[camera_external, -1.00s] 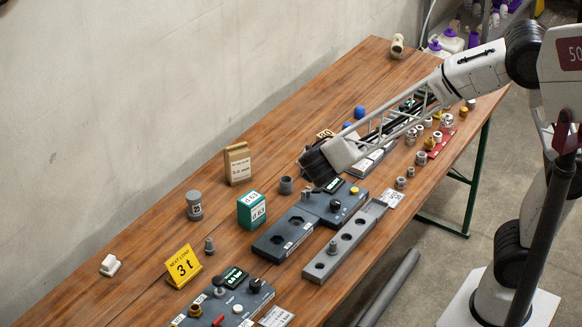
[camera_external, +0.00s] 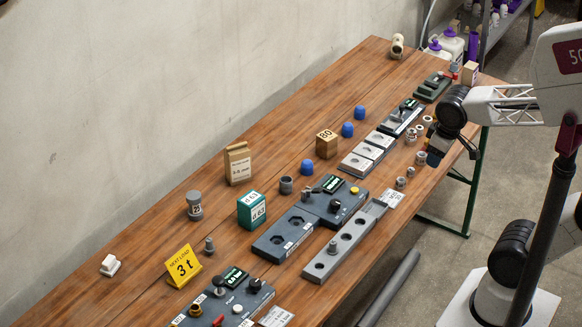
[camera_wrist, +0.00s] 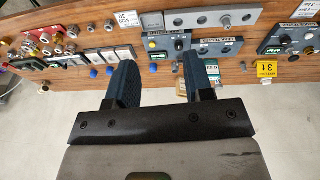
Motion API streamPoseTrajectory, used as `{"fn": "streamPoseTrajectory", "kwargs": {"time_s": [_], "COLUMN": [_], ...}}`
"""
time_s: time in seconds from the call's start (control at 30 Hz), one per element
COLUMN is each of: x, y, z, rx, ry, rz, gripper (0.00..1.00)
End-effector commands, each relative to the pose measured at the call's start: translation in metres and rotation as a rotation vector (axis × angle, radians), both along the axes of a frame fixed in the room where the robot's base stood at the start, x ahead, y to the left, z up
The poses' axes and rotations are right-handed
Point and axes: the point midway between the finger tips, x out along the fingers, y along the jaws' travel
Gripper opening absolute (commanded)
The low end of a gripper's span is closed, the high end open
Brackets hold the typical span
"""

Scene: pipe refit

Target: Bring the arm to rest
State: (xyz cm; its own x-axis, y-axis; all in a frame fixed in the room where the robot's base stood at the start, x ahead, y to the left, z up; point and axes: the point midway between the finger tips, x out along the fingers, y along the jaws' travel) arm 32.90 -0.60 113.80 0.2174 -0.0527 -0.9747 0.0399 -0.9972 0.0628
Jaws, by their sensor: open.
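My gripper (camera_external: 436,156) hangs at the right edge of the wooden workbench (camera_external: 150,250) in the external view, beside the small fittings. In the wrist view its two dark fingers (camera_wrist: 158,75) stand wide apart with nothing between them. The arm is folded back toward its base. In the external view the fingers are small and partly hidden by the wrist.
On the bench are dark control units (camera_external: 340,200), a grey plate with holes (camera_external: 345,243), a teal box (camera_external: 251,210), a yellow sign (camera_external: 183,265), blue caps (camera_external: 307,167) and small fittings (camera_external: 421,158). A grey pipe (camera_external: 390,288) lies below.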

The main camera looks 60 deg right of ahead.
Motion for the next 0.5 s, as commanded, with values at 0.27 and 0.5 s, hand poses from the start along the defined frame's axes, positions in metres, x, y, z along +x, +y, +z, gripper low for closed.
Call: {"fn": "streamPoseTrajectory", "kwargs": {"time_s": [0.27, 0.5], "x": [-0.0139, -0.0134], "y": [0.0025, 0.0024], "z": [0.0005, 0.0006], "rx": [0.06, 0.058], "ry": [-0.016, -0.015], "rz": [-0.063, -0.061], "gripper": [0.47, 0.47]}}
